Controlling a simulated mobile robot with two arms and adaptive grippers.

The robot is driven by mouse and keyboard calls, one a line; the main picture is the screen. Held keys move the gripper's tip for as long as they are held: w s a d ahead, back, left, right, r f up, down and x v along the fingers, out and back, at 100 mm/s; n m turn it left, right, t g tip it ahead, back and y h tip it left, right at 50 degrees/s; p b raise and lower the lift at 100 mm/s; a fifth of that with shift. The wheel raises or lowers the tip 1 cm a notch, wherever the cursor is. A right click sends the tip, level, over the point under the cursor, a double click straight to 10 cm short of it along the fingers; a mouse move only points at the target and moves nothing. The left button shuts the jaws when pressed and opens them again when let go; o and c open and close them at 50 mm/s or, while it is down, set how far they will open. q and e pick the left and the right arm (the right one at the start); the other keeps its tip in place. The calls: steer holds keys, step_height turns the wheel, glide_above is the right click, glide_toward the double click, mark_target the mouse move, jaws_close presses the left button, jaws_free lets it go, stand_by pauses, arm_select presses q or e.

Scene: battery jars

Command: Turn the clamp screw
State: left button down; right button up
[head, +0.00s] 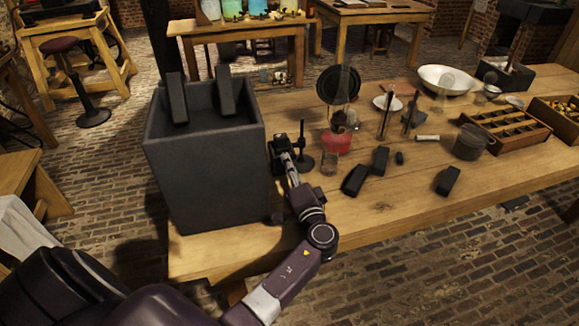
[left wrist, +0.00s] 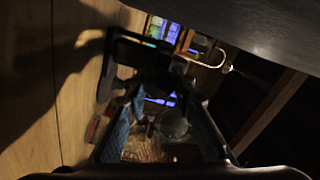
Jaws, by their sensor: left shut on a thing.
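My left gripper (head: 281,142) is at the right side of a tall grey jar (head: 205,175), close to its wall. In the left wrist view its two fingers (left wrist: 165,118) close around a dark round piece (left wrist: 173,123), which looks like the clamp screw. The picture is dark, and the exact contact is hard to see. In the head view the gripper hides the screw. Two dark blocks (head: 177,98) (head: 225,90) stick up at the jar's top. My right gripper is not in view.
A small dark stand (head: 303,160) is just right of the gripper. A glass with red liquid (head: 336,140) stands beyond it. Several black blocks (head: 355,180) lie on the wooden table (head: 390,210). A compartment tray (head: 505,128) is at the right. The table's front middle is clear.

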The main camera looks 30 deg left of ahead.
arm_select(q)
steer(key=m, duration=0.3)
steer(key=shift+m+p, duration=0.4)
steer(key=m+p, duration=0.1)
steer(key=m, duration=0.2)
steer(key=shift+d+m, duration=0.1)
steer(key=shift+m, duration=0.3)
steer(key=m+p, duration=0.2)
steer(key=m, duration=0.1)
steer(key=shift+f+m, duration=0.15)
steer(key=shift+m, duration=0.15)
steer(key=m+p, duration=0.2)
steer(key=m, duration=0.2)
steer(key=shift+s, duration=0.1)
steer(key=m+p, duration=0.3)
steer(key=m, duration=0.2)
steer(key=m+p, duration=0.2)
steer(key=m, duration=0.2)
steer(key=shift+s+f+m+p, duration=0.1)
steer(key=shift+s+m+p, duration=0.05)
steer(key=shift+m+p, duration=0.2)
steer(key=m+p, duration=0.2)
steer(key=m, duration=0.3)
steer(key=shift+a+p, duration=0.2)
steer(key=shift+p, duration=0.2)
steer(key=shift+s+f+m+p, duration=0.1)
steer(key=shift+m+p, duration=0.45)
steer(key=shift+m, duration=0.6)
